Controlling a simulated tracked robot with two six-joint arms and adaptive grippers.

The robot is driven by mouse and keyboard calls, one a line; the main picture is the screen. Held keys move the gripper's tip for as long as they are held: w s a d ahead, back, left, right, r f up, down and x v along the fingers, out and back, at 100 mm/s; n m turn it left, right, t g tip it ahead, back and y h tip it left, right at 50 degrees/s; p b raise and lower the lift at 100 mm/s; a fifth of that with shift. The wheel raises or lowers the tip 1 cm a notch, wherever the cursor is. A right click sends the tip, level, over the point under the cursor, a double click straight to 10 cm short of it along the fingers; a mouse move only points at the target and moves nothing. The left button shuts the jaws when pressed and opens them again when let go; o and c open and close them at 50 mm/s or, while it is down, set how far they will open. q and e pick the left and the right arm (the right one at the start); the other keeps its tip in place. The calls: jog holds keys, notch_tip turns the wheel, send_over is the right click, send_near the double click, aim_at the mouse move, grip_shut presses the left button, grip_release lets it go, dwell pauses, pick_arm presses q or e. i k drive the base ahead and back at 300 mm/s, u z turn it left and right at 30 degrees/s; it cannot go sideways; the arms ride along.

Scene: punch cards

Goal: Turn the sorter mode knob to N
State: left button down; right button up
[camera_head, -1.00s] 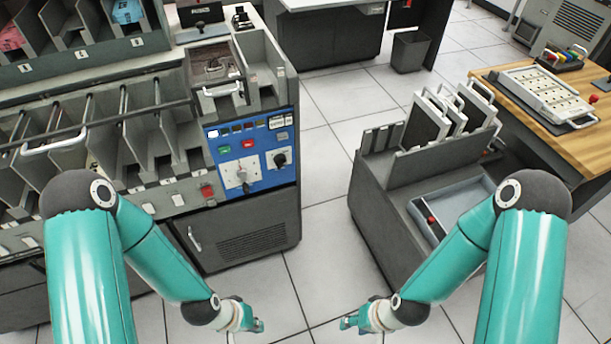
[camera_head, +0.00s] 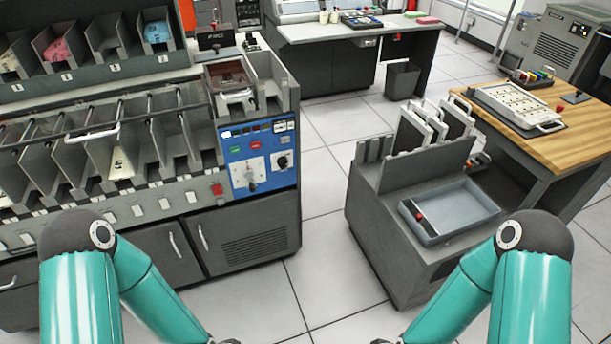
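The sorter (camera_head: 245,222) is the grey machine at left, with a blue control panel (camera_head: 235,187) on its right end. The panel carries a black knob on a white plate (camera_head: 282,161) at right and a larger pale plate with a silver knob or lever (camera_head: 250,177) left of it. Their markings are too small to read, so I cannot tell which is the mode knob or where it points. Green and red buttons sit above. Both of my arms reach down past the bottom edge. My grippers are out of the picture, and nothing touches the panel.
A grey cart (camera_head: 368,235) with upright racks and a tray (camera_head: 462,222) stands right of the sorter, across a tiled floor gap (camera_head: 318,240). A wooden table (camera_head: 570,128) is at right. A desk (camera_head: 400,32) and a bin (camera_head: 402,80) stand behind.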

aim_at(283, 162)
jog(key=u, duration=0.2)
jog(key=i, duration=0.85)
jog(key=z, duration=0.1)
